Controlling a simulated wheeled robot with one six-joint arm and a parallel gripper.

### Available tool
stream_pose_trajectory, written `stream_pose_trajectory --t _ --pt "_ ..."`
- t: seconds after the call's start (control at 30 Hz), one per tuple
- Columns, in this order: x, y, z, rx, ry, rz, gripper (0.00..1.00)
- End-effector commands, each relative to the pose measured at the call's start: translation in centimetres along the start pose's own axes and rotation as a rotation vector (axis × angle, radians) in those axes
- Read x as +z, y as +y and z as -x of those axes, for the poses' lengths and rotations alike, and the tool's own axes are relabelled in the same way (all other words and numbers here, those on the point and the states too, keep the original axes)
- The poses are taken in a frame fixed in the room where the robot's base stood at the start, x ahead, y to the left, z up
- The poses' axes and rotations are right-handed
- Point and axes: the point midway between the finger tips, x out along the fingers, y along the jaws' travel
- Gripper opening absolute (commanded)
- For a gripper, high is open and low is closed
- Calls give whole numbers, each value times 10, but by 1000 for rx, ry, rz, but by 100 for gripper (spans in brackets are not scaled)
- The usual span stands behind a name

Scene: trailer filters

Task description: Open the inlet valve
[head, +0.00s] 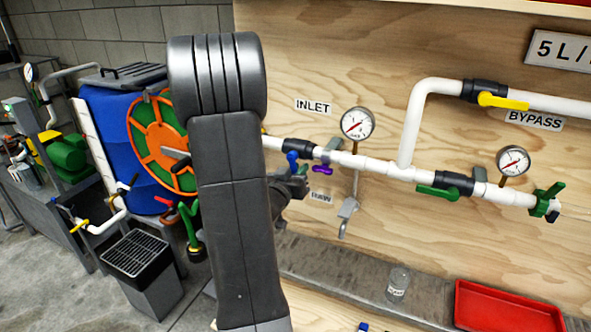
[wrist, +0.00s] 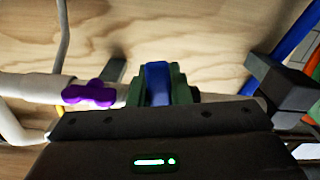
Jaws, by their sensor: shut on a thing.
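The inlet valve is a dark body (head: 298,146) on the white pipe, below the INLET label (head: 313,106). Its blue handle (head: 292,158) shows just below the body in the head view. In the wrist view the blue handle (wrist: 157,82) sits between the green fingertips of my gripper (wrist: 158,94). My gripper (head: 296,178) is shut on this handle, and my arm hides part of the pipe to its left. The fingers cover much of the handle, so I cannot tell its exact angle to the pipe.
A purple tap (head: 322,170) is close to the right of my gripper; it also shows in the wrist view (wrist: 90,93). A gauge (head: 357,123) and a hanging drain spout (head: 347,209) are further right. A bottle (head: 397,284) and red tray (head: 508,307) lie below.

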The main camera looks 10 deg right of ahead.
Motion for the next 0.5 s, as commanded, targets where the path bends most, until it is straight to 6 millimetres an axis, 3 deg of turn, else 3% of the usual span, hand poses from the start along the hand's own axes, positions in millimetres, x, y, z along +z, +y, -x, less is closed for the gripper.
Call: stream_pose_trajectory --t 0.5 --pt "-2 14 0 0 -1 285 0"
